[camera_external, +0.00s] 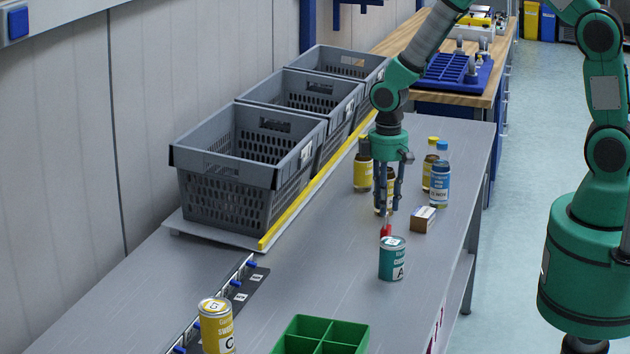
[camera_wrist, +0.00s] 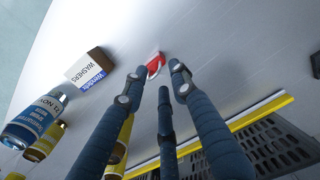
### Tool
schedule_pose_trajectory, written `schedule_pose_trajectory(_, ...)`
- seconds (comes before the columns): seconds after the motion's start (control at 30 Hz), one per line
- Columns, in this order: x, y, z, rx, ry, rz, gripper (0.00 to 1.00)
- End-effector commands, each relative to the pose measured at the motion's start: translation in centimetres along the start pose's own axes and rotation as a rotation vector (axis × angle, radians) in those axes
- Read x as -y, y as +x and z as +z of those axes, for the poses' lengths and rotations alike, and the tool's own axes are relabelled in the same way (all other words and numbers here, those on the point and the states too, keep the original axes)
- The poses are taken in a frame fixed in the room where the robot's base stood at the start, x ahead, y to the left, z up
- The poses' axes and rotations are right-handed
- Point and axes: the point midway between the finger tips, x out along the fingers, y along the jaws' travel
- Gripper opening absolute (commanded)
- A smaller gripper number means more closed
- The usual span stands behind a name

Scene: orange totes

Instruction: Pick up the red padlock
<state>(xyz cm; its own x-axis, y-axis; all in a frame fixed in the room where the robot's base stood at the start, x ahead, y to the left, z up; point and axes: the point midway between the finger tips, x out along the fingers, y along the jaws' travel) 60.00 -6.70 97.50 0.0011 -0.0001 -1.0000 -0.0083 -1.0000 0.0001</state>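The red padlock (camera_wrist: 155,62) lies on the grey table, its red body and a pale curved shackle showing in the wrist view. In the external view only a small red part of it (camera_external: 386,230) shows, just behind the teal can. My gripper (camera_external: 390,210) points down above the table close to the padlock, with its three dark fingers spread apart. In the wrist view the fingers of my gripper (camera_wrist: 157,88) are open and nothing is between them. The padlock lies just beyond the fingertips there.
A teal can (camera_external: 392,260) stands just in front of the padlock. A washers box (camera_external: 423,219), a blue-labelled bottle (camera_external: 440,184) and yellow-labelled containers (camera_external: 363,172) stand close around my gripper. Grey crates (camera_external: 222,185) line the left behind a yellow rail (camera_external: 310,192). A green divided tray (camera_external: 322,330) is in front.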

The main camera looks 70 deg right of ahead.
Motion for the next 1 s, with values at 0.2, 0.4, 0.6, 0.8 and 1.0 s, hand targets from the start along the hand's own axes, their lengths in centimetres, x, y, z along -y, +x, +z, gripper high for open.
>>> schedule_pose_trajectory(0.2, -0.1, 2.8, 0.1, 0.003, 0.0, 0.0, 0.27)
schedule_pose_trajectory(0.4, -0.1, 4.1, 0.1, 0.001, 0.0, 0.0, 0.27)
schedule_pose_trajectory(0.6, -0.1, 4.2, 0.0, 0.001, 0.0, 0.0, 0.27)
schedule_pose_trajectory(0.8, -0.1, 4.1, 0.0, 0.001, 0.0, 0.0, 0.27)
schedule_pose_trajectory(1.0, -0.1, 4.1, 0.0, 0.001, 0.0, 0.0, 0.19)
